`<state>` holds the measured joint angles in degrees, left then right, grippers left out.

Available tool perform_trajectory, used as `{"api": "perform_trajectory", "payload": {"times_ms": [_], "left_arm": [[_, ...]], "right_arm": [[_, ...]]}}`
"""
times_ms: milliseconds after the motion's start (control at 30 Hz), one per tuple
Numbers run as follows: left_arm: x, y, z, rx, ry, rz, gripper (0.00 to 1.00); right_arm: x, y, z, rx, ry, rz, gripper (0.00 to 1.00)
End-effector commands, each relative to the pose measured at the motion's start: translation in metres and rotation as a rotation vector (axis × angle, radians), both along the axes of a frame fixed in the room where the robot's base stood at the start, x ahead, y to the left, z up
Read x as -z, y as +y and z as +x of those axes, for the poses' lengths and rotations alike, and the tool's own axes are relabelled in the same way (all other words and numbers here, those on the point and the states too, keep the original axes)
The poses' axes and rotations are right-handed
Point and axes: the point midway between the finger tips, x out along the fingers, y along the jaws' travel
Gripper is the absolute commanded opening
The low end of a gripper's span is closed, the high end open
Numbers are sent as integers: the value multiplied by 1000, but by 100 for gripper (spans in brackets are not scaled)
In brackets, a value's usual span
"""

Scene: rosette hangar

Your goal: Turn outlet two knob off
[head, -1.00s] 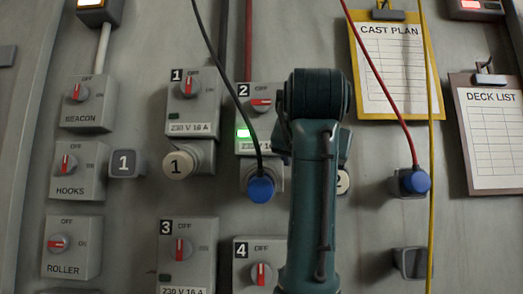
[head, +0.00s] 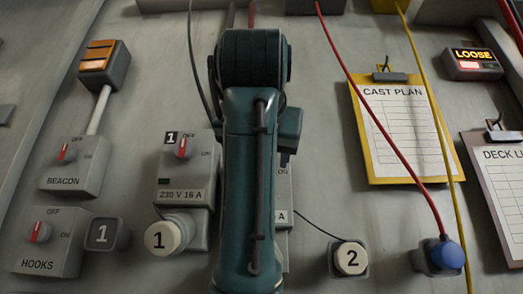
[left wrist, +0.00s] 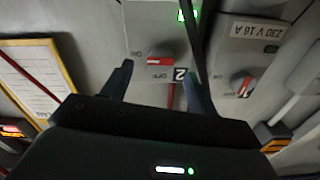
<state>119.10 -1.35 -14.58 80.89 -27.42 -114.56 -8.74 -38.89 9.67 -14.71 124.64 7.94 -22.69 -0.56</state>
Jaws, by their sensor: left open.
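The outlet two knob (left wrist: 158,60), a round dial with a red bar, shows upside down in the left wrist view, above the "2" label. Its red bar lies across, with ON at its left end and OFF below. A green light (left wrist: 187,15) glows on the same box. My left gripper (left wrist: 157,74) is open, its fingers on either side below the knob; I cannot tell how near they are. A dark cable passes by the right finger. In the head view my left arm hides most of outlet two. My right gripper is not in view.
Outlet one's knob (head: 182,148) is left of my arm; it also shows in the left wrist view (left wrist: 241,84). Cap "1" (head: 162,237) and cap "2" (head: 351,258) flank the arm. A yellow clipboard (head: 372,170) and red cable with blue plug (head: 446,255) are right.

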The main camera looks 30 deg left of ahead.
Motion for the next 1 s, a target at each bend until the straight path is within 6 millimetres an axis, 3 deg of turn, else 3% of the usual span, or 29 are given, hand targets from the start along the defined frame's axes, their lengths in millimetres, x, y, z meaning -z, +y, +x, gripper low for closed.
{"api": "perform_trajectory", "payload": {"times_ms": [33,100,300,700,1000], "left_arm": [[-8,7,8,-6,-1,-1,59],[-7,12,16,-6,-1,-1,59],[-1,22,36,0,0,-1,59],[0,26,43,1,-2,-1,59],[0,26,43,1,-2,-1,36]], "right_arm": [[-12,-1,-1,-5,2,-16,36],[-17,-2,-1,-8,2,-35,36],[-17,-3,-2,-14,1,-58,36],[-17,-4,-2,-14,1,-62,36],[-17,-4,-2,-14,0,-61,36]]}}
